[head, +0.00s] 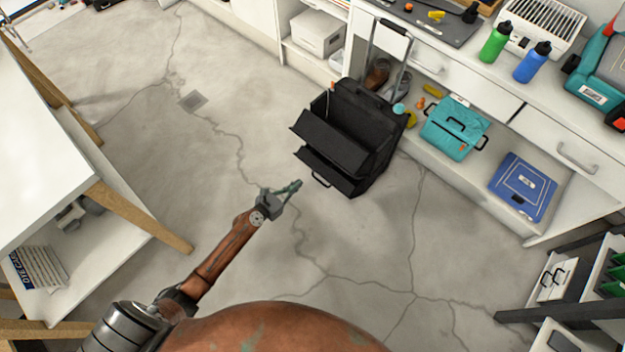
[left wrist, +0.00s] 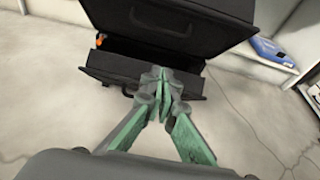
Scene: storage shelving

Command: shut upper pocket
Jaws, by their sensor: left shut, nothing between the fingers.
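A black wheeled tool bag (head: 372,115) stands on the floor with its tall handle up. Its upper pocket (head: 323,138) is tilted out from the front, open at the top. A lower pocket (head: 325,173) below it also leans out. My left gripper (head: 298,185) is shut and empty, just left of the lower pocket in the head view. In the left wrist view, the shut green fingers (left wrist: 160,72) overlap the lower pocket (left wrist: 115,70), with the upper pocket (left wrist: 165,25) above; contact cannot be told. My right gripper does not show.
A white shelf unit with drawers (head: 430,65) runs behind the bag. A teal case (head: 453,128) and blue case (head: 522,186) sit on its low shelf. A white table (head: 50,140) stands at left. The cracked concrete floor (head: 390,240) in front of the bag is clear.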

